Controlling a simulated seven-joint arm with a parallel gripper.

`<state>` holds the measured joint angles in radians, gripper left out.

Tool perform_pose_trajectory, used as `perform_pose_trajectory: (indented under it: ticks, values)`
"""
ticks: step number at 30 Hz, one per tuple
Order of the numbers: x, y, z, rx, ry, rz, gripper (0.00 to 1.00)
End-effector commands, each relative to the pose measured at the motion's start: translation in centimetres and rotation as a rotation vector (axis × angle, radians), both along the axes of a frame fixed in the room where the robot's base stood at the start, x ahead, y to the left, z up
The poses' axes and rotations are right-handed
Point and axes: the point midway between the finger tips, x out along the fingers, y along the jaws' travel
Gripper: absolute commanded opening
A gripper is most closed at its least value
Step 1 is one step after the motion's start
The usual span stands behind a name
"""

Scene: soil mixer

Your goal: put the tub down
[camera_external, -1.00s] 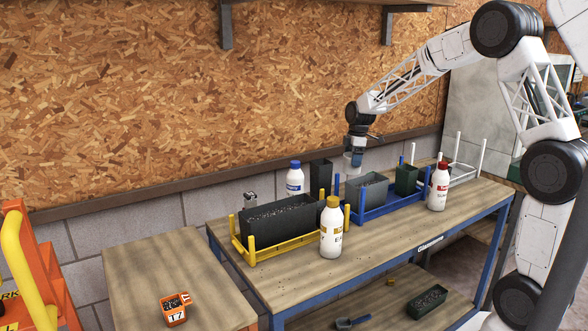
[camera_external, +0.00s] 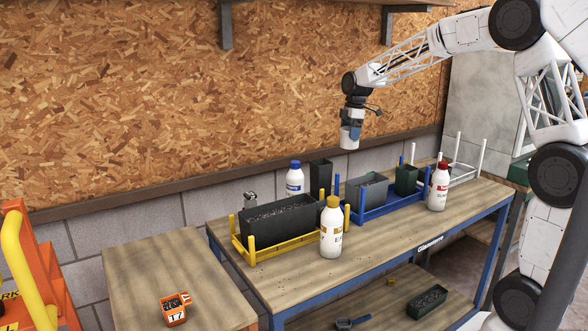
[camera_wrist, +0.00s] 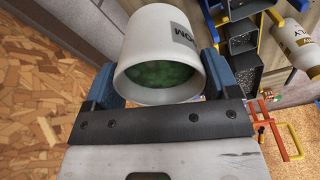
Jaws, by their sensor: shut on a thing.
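The white tub (camera_external: 349,137) is held in the air above the bench, near the chipboard wall. In the wrist view the tub (camera_wrist: 163,55) sits between the two blue fingers of my gripper (camera_wrist: 165,75), with a green filling in its open mouth and dark lettering on its side. My gripper (camera_external: 354,131) is shut on it. In the external view the tub hangs clear above the blue rack, touching nothing below.
The wooden bench (camera_external: 400,245) carries a yellow rack (camera_external: 262,256) with a dark trough, a blue rack (camera_external: 392,206) with grey and green containers, and white bottles with blue, yellow (camera_external: 331,240) and red caps. An orange T7 pot (camera_external: 174,312) stands on the left table, otherwise clear.

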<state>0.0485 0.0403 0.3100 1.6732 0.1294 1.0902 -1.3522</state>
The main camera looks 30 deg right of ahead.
Motion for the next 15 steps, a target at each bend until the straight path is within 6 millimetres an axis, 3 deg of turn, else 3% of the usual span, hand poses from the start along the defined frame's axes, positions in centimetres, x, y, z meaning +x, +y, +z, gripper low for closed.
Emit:
perform_pose_trajectory:
  ticks: [15]
  values:
    - [-4.0, 12.1, 0.3, -0.003, -0.002, 0.304, 0.52]
